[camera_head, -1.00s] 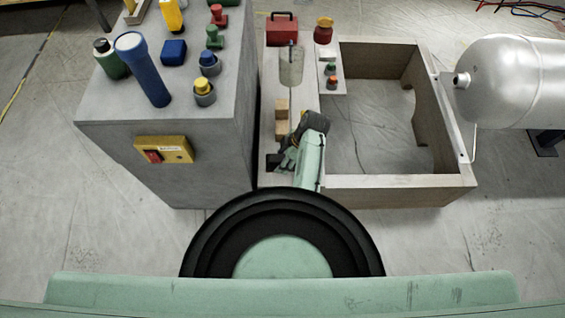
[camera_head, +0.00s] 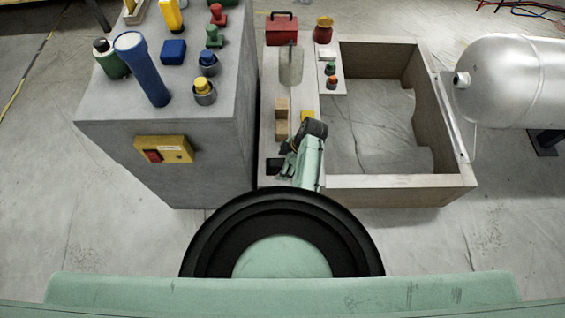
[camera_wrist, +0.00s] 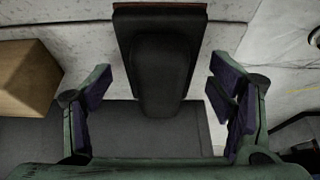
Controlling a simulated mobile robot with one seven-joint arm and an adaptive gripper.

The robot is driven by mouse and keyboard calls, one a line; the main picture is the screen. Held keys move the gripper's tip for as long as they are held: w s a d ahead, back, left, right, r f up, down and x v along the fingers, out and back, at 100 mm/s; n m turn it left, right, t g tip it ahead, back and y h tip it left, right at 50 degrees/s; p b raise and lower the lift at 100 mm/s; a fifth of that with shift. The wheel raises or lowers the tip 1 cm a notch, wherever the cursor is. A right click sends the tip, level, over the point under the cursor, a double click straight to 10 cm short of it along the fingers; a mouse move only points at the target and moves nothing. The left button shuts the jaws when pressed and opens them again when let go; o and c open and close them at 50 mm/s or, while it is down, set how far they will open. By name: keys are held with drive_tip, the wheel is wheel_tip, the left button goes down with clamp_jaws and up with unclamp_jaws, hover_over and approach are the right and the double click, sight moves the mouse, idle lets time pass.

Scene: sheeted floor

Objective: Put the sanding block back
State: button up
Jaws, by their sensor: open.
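In the wrist view a dark block with a rounded black grip and a thin brown edge (camera_wrist: 160,60), which looks like the sanding block, lies between my fingers. My gripper (camera_wrist: 160,88) is open, with one finger on each side of the block and visible gaps to both. In the head view my gripper (camera_head: 287,166) is low over the near end of the narrow pale bench top (camera_head: 268,140). A dark grey flat patch (camera_wrist: 105,130) shows below the block in the wrist view.
Wooden blocks (camera_head: 281,128) stand just beyond my gripper; one shows at left in the wrist view (camera_wrist: 28,78). A yellow item (camera_head: 307,116) is beside my arm. A grey cabinet (camera_head: 170,140) stands left, an open-framed box (camera_head: 400,182) right, a silver tank (camera_head: 515,80) far right.

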drive_tip(key=shift+r, duration=0.1)
drive_tip(key=v, duration=1.2)
drive_tip(key=shift+b, duration=0.45)
